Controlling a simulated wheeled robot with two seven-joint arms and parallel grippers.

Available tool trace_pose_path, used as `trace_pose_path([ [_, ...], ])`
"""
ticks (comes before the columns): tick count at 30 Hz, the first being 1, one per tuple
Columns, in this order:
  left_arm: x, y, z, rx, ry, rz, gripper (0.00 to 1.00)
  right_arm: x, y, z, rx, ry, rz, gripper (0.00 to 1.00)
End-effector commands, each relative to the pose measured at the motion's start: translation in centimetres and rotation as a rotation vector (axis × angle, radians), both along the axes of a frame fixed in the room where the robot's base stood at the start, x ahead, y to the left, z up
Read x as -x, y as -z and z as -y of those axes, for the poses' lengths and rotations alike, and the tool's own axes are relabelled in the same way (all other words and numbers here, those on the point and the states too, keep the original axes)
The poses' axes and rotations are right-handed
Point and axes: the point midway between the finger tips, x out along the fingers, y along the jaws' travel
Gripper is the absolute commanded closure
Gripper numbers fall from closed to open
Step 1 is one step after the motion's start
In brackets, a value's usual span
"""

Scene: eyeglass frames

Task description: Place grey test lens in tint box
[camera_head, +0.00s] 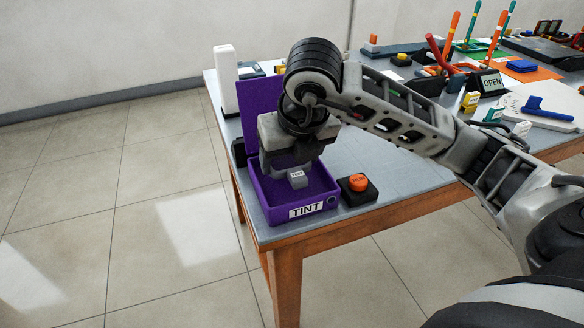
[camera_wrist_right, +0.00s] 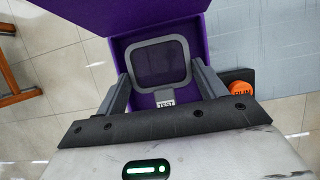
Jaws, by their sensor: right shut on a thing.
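The purple tint box (camera_head: 264,205) stands open at the table's left front corner, with its lid raised at the back and a TINT label on its front. My right gripper (camera_head: 290,167) points down inside the box opening, shut on the lens. In the right wrist view its fingers (camera_wrist_right: 160,92) flank the lens. Whether the lens touches the box floor cannot be told. My left gripper is not in view.
An orange button on a black base (camera_head: 358,184) stands just right of the box; it also shows in the right wrist view (camera_wrist_right: 240,89). A white upright block (camera_head: 225,80) stands behind the box. Tools, an OPEN sign (camera_head: 491,83) and small blocks crowd the table's right side.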

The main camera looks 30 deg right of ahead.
Motion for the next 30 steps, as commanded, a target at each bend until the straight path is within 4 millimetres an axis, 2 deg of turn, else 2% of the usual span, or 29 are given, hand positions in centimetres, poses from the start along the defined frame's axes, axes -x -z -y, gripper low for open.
trace_pose_path([
  [1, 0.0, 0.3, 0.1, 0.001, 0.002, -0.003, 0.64, 0.2, 1.2, 0.1, 0.002, 0.002, -0.008, 0.56],
  [5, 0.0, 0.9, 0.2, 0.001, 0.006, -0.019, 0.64, 0.1, 2.8, 0.1, 0.001, 0.001, -0.005, 0.56],
  [18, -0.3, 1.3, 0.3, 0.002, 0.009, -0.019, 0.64, 0.1, 3.2, 0.1, 0.0, 0.0, -0.002, 0.56],
  [19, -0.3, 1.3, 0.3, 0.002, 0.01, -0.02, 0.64, 0.1, 3.1, 0.1, 0.0, 0.0, -0.002, 0.24],
  [20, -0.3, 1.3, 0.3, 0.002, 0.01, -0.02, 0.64, 0.1, 3.1, 0.1, 0.0, 0.0, -0.002, 0.21],
  [30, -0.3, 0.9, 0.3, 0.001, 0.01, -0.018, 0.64, 0.1, 2.7, 0.1, 0.0, 0.0, -0.002, 0.21],
])
